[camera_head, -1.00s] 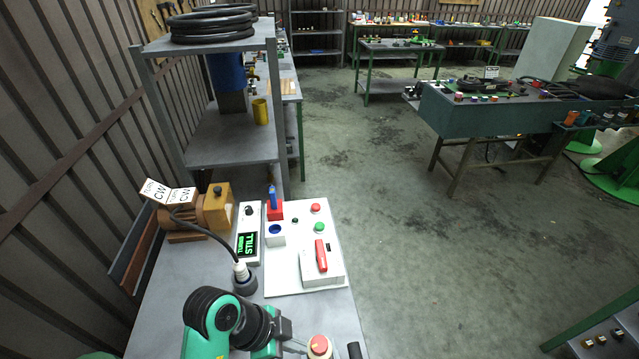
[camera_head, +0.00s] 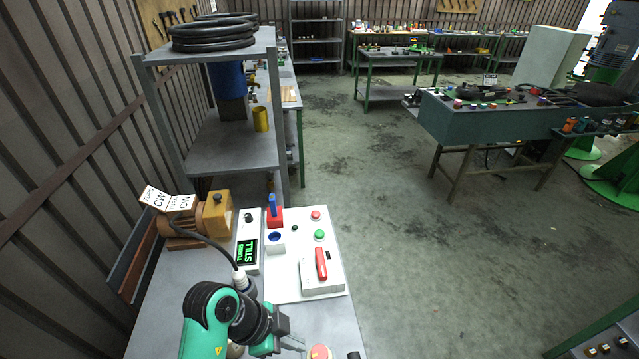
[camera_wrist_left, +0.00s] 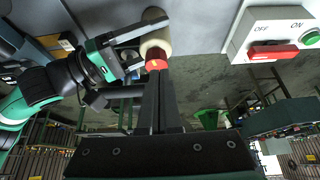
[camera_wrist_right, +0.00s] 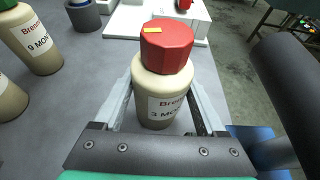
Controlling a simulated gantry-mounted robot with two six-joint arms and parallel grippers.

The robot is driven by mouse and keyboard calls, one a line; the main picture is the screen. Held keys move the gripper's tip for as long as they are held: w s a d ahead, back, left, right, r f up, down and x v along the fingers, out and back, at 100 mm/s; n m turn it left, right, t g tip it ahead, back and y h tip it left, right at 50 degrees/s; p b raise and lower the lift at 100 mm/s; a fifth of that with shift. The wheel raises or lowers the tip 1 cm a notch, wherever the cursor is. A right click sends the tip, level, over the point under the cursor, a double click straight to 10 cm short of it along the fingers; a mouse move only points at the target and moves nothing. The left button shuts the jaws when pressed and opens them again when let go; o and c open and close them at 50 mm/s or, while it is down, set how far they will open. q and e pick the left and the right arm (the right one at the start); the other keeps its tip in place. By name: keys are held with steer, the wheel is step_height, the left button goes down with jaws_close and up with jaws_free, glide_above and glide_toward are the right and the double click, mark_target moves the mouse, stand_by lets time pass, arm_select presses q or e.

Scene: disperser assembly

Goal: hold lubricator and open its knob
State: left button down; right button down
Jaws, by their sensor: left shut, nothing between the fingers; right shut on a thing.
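The lubricator (camera_wrist_right: 165,95) is a cream bottle, upright, with a label starting "3 MO" and a red faceted knob (camera_wrist_right: 167,46) on top. My right gripper (camera_wrist_right: 160,112) is shut on its body, one finger on each side. In the left wrist view the knob (camera_wrist_left: 156,58) is beside the tips of my left gripper (camera_wrist_left: 158,78), which is shut and empty. I cannot tell whether they touch. In the head view my left gripper (camera_head: 291,342) points right toward the knob (camera_head: 320,352), cut off by the bottom edge. My right gripper's fingers do not show there.
A white board (camera_head: 287,290) with buttons and a red switch lies ahead on the grey table. Other cream bottles (camera_wrist_right: 38,45) stand left of the lubricator. A motor (camera_head: 195,222) and a display (camera_head: 248,245) stand farther back. Open floor lies to the right.

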arm_select(q)
steer(key=shift+f, duration=2.45)
steer(key=shift+d, duration=0.45)
steer(key=shift+s+d, duration=0.15)
steer(key=shift+s, duration=0.4)
arm_select(e)
steer(key=shift+a, duration=0.1)
arm_select(q)
step_height(320, 180, up, 6)
glide_above(309, 356)
steer(key=s+a, duration=0.2)
steer(key=shift+w+a, duration=0.1)
steer(key=shift+w, duration=0.1)
